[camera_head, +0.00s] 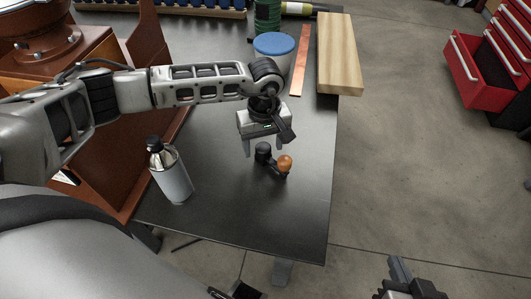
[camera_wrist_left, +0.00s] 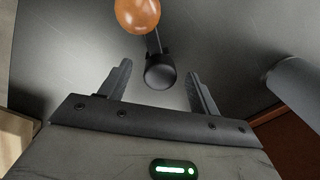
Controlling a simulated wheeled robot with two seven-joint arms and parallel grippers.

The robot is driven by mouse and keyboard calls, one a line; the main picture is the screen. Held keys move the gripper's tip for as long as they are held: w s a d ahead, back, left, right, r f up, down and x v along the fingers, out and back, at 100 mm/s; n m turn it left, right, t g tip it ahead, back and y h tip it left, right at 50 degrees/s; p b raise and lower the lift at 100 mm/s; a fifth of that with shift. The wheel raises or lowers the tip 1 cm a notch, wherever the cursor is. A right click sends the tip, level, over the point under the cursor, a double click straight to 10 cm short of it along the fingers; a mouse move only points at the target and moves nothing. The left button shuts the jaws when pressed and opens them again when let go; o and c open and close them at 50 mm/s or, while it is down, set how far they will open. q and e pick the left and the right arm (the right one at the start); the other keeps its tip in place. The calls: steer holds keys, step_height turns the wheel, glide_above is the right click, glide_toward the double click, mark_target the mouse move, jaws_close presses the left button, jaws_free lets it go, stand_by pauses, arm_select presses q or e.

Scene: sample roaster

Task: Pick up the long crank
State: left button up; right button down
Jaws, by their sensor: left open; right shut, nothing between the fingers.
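The crank lies on the dark table in the head view, with an orange-brown round knob (camera_head: 285,163) at one end and a black round hub (camera_head: 263,153) at the other. In the left wrist view the knob (camera_wrist_left: 138,14) is at the top and the black hub (camera_wrist_left: 160,72) is between my finger lines. My left gripper (camera_head: 264,150) is open, pointing down above the hub end; its fingers (camera_wrist_left: 160,76) stand either side of the hub, and I cannot tell their exact height. My right gripper (camera_head: 402,272) is shut and empty at the lower right, away from the table.
A metal bottle (camera_head: 172,175) with a black cap stands left of the crank. A blue-lidded container (camera_head: 273,55), a copper strip (camera_head: 301,60) and a wooden block (camera_head: 339,55) are behind my left gripper. A reddish-brown machine (camera_head: 100,150) is at left. The table's front is clear.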

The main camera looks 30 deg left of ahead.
arm_select(q)
steer(key=shift+s+f, duration=0.1)
steer(key=shift+f, duration=1.4)
steer(key=c, duration=1.1)
steer(key=shift+r, duration=0.1)
steer(key=shift+c, duration=0.7)
